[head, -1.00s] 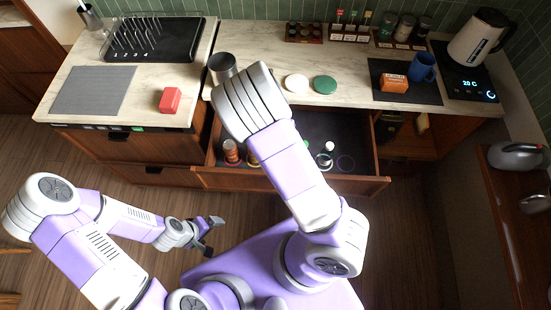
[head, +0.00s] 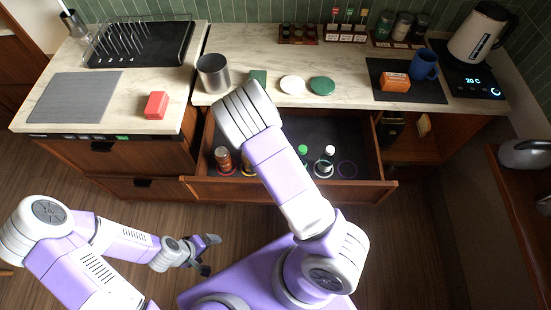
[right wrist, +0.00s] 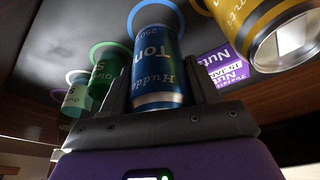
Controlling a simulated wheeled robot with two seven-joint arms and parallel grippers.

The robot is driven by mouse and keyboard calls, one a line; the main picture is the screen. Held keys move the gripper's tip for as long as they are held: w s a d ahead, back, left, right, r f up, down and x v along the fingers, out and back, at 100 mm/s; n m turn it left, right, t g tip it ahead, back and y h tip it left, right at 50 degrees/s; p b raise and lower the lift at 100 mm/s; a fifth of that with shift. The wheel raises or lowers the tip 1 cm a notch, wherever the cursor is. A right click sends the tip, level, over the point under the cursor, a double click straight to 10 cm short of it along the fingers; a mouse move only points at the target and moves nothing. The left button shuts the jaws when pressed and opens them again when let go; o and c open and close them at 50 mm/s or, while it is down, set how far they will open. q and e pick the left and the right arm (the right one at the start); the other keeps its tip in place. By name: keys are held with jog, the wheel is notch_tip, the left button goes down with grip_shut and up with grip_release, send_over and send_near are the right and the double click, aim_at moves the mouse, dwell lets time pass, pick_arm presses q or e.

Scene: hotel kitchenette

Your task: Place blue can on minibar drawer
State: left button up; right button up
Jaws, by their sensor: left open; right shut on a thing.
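The blue can (right wrist: 158,70) is between the fingers of my right gripper (right wrist: 163,88) in the right wrist view, which is shut on it. That view is upside down. A blue ring mark (right wrist: 151,8) shows around the can's base on the dark drawer floor; I cannot tell whether the can touches the floor. The minibar drawer (head: 362,193) is pulled open below the counter. In the head view my right arm hides the right gripper and the can. My left gripper (head: 207,254) is open and empty, away from the drawer, over the wooden floor.
A red can (head: 223,160) stands at the drawer's left. A steel bucket (head: 213,74) stands on the counter.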

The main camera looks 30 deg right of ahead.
jog(key=shift+f, duration=0.95)
jog(key=shift+f+b, duration=0.2)
jog(key=shift+b, duration=0.1)
jog(key=o, duration=1.3)
jog(key=shift+c, duration=0.2)
jog(key=shift+r, duration=0.15)
jog(key=p+v, duration=0.4)
jog(key=v, duration=0.8)
jog(key=shift+p, duration=0.4)
jog(key=shift+d+r, duration=0.1)
